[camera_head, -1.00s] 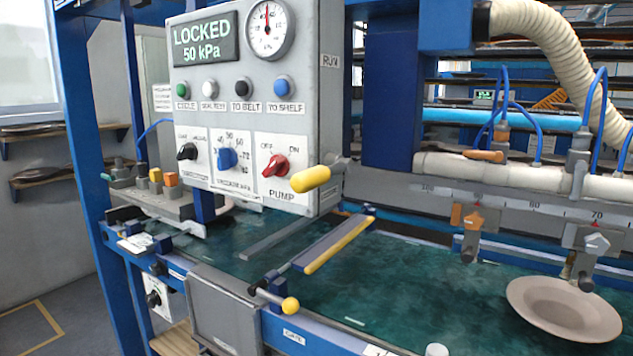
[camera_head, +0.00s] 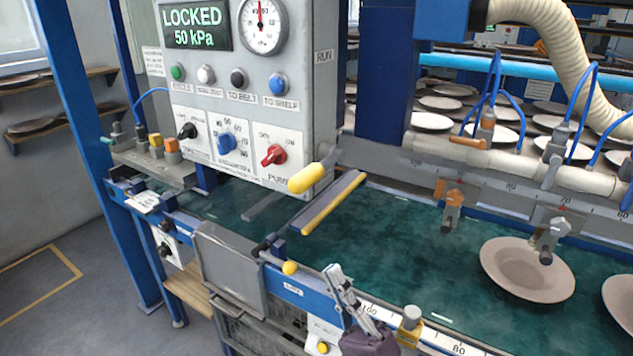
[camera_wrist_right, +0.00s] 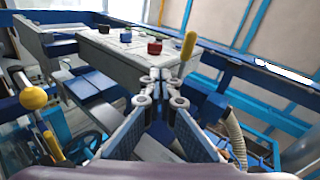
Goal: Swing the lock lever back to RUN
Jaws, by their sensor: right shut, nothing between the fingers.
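The lock lever (camera_head: 307,178) has a yellow grip on a grey arm at the lower right corner of the grey control box (camera_head: 245,140). It points out toward me, below the RUN label (camera_head: 323,56) on the box's side. The display (camera_head: 194,28) reads LOCKED, 50 kPa. A yellow lever grip also stands up in the right wrist view (camera_wrist_right: 188,45), beyond the fingertips. My right gripper (camera_head: 334,272) is shut and empty, low in the head view, below and apart from the lever. Its closed fingers show in the wrist view (camera_wrist_right: 159,76). My left gripper is not in view.
A small yellow ball knob (camera_head: 290,268) sits on the belt's front rail, left of my right gripper. A yellow-edged bar (camera_head: 333,203) lies over the green belt (camera_head: 400,230). A beige plate (camera_head: 527,269) lies on the belt at right. A ribbed hose (camera_head: 565,60) hangs above.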

